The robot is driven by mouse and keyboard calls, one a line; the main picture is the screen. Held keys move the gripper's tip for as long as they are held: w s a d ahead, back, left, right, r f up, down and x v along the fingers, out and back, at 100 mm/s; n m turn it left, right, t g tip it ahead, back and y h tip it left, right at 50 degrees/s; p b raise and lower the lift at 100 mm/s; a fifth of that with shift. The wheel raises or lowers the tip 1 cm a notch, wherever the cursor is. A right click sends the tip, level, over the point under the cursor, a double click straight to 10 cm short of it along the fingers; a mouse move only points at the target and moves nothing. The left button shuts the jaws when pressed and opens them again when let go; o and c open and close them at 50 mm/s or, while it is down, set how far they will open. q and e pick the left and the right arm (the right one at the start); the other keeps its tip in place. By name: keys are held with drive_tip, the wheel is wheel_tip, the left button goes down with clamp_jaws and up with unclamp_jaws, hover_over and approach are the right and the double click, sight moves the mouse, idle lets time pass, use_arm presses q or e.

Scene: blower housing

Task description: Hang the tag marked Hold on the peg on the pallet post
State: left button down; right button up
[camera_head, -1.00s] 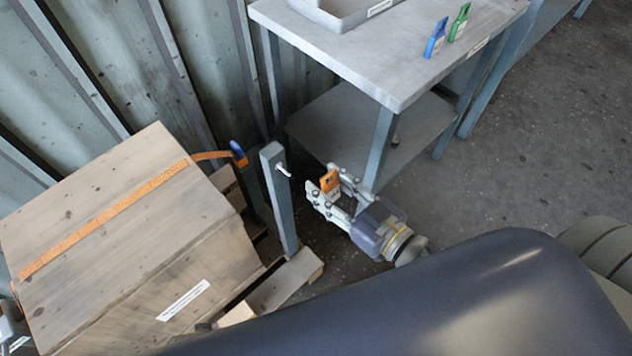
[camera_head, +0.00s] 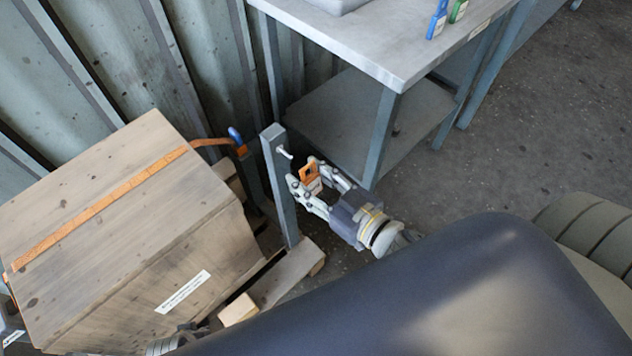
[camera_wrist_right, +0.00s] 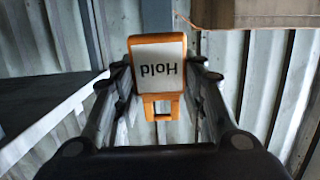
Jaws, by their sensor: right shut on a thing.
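The orange tag (camera_head: 309,178) is held between the fingers of my right gripper (camera_head: 316,178). In the right wrist view the tag (camera_wrist_right: 158,70) shows a white label reading "Hold", upside down, with its slotted orange end toward the palm. The grey pallet post (camera_head: 280,185) stands upright on the pallet, with a short light peg (camera_head: 285,152) near its top. The gripper is just right of the post and a little below the peg; the tag appears apart from the peg.
A wooden crate (camera_head: 110,220) with an orange strap stands on the pallet (camera_head: 290,273) at left. A grey table (camera_head: 390,40) stands behind the gripper, with a blue tag (camera_head: 437,20) and a green tag (camera_head: 458,11) on top. Open floor lies at right.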

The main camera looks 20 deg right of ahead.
sight(281, 159)
drive_tip(key=shift+r+x, duration=0.2)
drive_tip(key=shift+x, duration=2.6)
drive_tip(key=shift+w+a+f, duration=0.1)
drive_tip(key=shift+w+f, duration=0.05)
drive_tip(key=shift+w, duration=0.1)
drive_tip(key=shift+f, duration=0.1)
use_arm(q)
drive_tip(key=shift+w+f, duration=0.1)
drive_tip(key=shift+f, duration=0.45)
drive_tip(key=shift+s, duration=0.2)
use_arm(e)
drive_tip(key=o, duration=1)
drive_tip(key=shift+c, duration=0.2)
use_arm(q)
drive_tip(key=shift+s, duration=0.15)
